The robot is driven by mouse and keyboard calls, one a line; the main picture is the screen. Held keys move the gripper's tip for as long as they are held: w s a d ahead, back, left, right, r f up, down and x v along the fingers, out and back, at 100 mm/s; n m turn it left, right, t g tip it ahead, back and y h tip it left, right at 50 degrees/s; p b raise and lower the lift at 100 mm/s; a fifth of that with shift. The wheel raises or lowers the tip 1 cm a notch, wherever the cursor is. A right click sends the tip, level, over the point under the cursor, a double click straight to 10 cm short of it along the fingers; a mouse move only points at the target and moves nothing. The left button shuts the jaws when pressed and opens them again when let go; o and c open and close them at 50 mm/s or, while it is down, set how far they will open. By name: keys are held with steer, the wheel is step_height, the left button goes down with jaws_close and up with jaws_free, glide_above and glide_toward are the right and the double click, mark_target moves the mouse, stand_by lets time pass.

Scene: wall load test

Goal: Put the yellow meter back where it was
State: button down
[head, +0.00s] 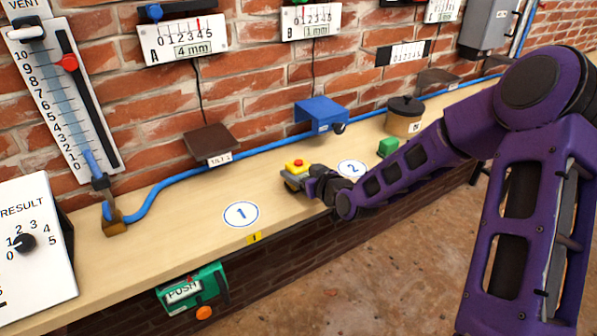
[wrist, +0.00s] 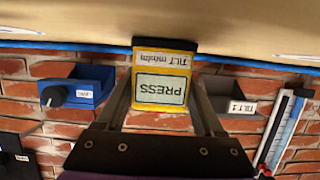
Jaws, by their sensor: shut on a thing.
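The yellow meter (head: 295,168) has a red button on top in the head view. It is at the bench between the circles marked 1 (head: 241,214) and 2 (head: 351,169). In the wrist view the meter (wrist: 162,88) shows upside down, with a "PRESS" display and a "TILT mm/m" label. My gripper (head: 309,182) is shut on it, with a finger on either side in the wrist view (wrist: 162,112). The meter's dark base is at or very near the bench top; I cannot tell whether they touch.
A brown wall shelf (head: 210,139) and a blue one (head: 322,112) with a knob stand behind. A green block (head: 387,146) and a lidded round pot (head: 404,117) are to the right. A blue hose (head: 165,184) runs along the wall. The bench (head: 160,235) is clear around circle 1.

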jaws_free()
steer(key=shift+f, duration=0.15)
steer(key=shift+r+p, duration=0.3)
steer(key=shift+p, duration=0.05)
steer(key=p+v, duration=0.1)
steer(key=v, duration=1.1)
steer(key=shift+a, duration=0.1)
